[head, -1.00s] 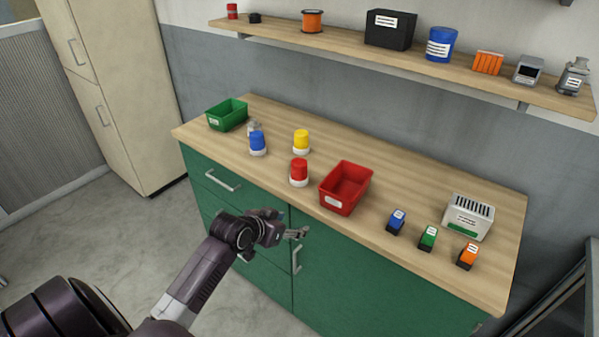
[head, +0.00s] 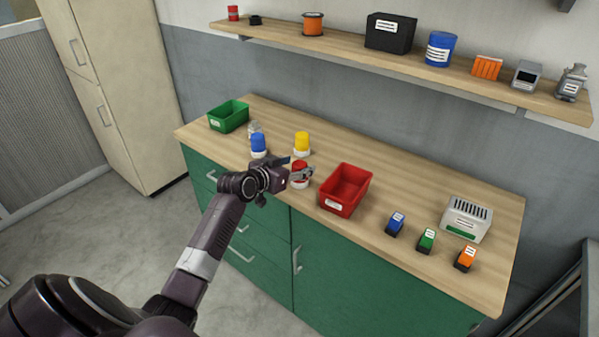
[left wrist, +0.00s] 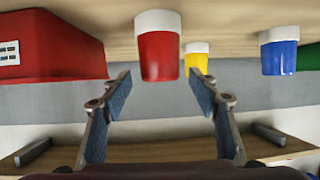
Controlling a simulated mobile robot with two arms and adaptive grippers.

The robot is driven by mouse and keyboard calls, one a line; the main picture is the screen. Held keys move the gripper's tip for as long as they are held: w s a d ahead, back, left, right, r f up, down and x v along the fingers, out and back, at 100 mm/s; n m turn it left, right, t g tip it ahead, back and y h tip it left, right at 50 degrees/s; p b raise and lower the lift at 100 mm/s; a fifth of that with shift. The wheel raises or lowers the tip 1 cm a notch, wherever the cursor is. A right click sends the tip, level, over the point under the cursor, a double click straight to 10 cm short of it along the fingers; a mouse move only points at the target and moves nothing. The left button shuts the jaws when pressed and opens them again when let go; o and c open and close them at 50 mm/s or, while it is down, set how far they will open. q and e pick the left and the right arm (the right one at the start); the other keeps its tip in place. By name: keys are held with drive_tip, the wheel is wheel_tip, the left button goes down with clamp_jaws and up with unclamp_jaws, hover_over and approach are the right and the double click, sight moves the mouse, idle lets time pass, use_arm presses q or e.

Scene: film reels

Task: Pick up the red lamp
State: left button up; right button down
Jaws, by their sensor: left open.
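The red lamp (head: 299,180), a red cap on a white base, stands upright on the wooden counter, left of the red bin. My left gripper (head: 304,168) is at the lamp in the head view and hides part of it. In the left wrist view, which appears upside down, the red lamp (left wrist: 158,52) is ahead of the fingers of my left gripper (left wrist: 160,88). The fingers are spread wide and nothing is between them that I can see held. My right gripper is not in view.
The yellow lamp (head: 302,142) stands just behind the red one, and the blue lamp (head: 258,144) to its left. A red bin (head: 333,206) is close on the right. A green bin (head: 228,117) is at the far left. A shelf (head: 340,42) runs along the wall above.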

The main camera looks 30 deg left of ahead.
use_arm(q)
drive_tip(key=shift+x, duration=0.95)
drive_tip(key=shift+s, duration=0.1)
drive_tip(key=shift+c, duration=0.6)
drive_tip(key=c, duration=1.2)
